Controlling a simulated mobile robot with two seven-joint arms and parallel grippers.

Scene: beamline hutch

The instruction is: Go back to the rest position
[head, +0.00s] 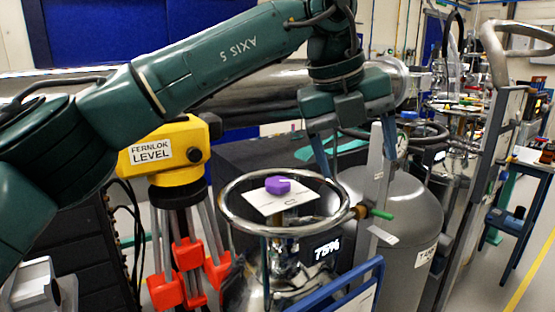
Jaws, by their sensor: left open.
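My left arm comes in from the left and reaches across the upper middle of the head view. My left gripper (361,163) hangs from it, fingers pointing down and spread apart, with nothing between them. It is above and to the right of a small purple piece (278,185). That piece lies on a white card (262,203) at the top of a steel vessel with a ring handle (228,226). The gripper and the purple piece look apart. My right gripper is not in view.
A yellow levelling instrument (185,176) stands on a red-footed tripod (186,262) under my left forearm. A grey tank (405,205) stands right of the steel vessel. A blue frame (345,290) is in front. A metal-railed cart (490,140) and clear floor (530,270) are at the right.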

